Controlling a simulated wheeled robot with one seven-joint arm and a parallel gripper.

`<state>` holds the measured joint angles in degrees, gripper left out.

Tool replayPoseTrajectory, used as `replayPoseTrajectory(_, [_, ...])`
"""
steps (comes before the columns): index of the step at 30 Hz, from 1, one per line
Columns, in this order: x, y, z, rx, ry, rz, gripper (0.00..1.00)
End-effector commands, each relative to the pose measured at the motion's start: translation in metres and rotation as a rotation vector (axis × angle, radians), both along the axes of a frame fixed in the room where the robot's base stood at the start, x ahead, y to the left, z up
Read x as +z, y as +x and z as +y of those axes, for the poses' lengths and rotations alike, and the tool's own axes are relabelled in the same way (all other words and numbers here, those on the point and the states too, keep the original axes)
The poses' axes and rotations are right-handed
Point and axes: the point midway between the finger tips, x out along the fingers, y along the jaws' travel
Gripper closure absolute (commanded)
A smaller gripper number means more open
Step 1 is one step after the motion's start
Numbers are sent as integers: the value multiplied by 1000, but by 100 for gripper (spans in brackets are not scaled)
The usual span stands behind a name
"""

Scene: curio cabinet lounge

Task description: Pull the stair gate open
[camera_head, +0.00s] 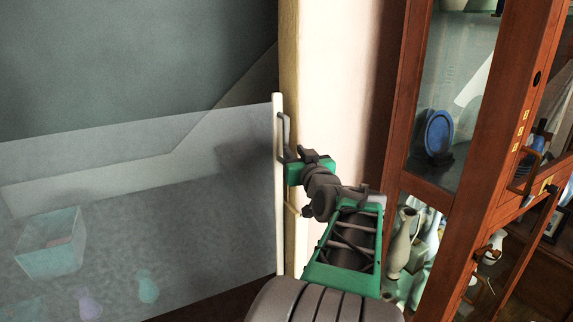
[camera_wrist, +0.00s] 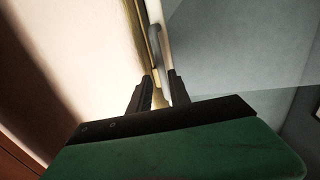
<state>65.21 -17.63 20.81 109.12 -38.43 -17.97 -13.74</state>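The stair gate (camera_head: 150,200) is a see-through grey panel with a white upright post (camera_head: 279,200) along its right edge, standing beside a yellowish wall edge. A grey bar handle (camera_head: 286,132) is fixed on the post. My gripper (camera_head: 288,158) is at the lower part of this handle. In the wrist view, my gripper (camera_wrist: 160,77) has its two dark fingers apart, with the handle (camera_wrist: 155,42) running down towards the gap between them. Whether the fingers touch the handle is not clear. The gate's post (camera_wrist: 160,15) shows just right of the handle.
A wooden glass-fronted cabinet (camera_head: 410,100) with vases and a blue plate (camera_head: 438,132) stands close on the right of my arm. Behind the gate, a pale box (camera_head: 52,245) and small vases (camera_head: 147,287) show through the panel.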

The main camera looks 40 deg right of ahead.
Motion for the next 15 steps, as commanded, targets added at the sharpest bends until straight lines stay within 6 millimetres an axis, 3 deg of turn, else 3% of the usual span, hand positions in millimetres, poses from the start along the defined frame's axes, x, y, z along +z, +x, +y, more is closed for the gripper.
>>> replayPoseTrajectory(9, [2,51,-25,5,1,2,77])
replayPoseTrajectory(15, [3,66,-34,2,2,1,77])
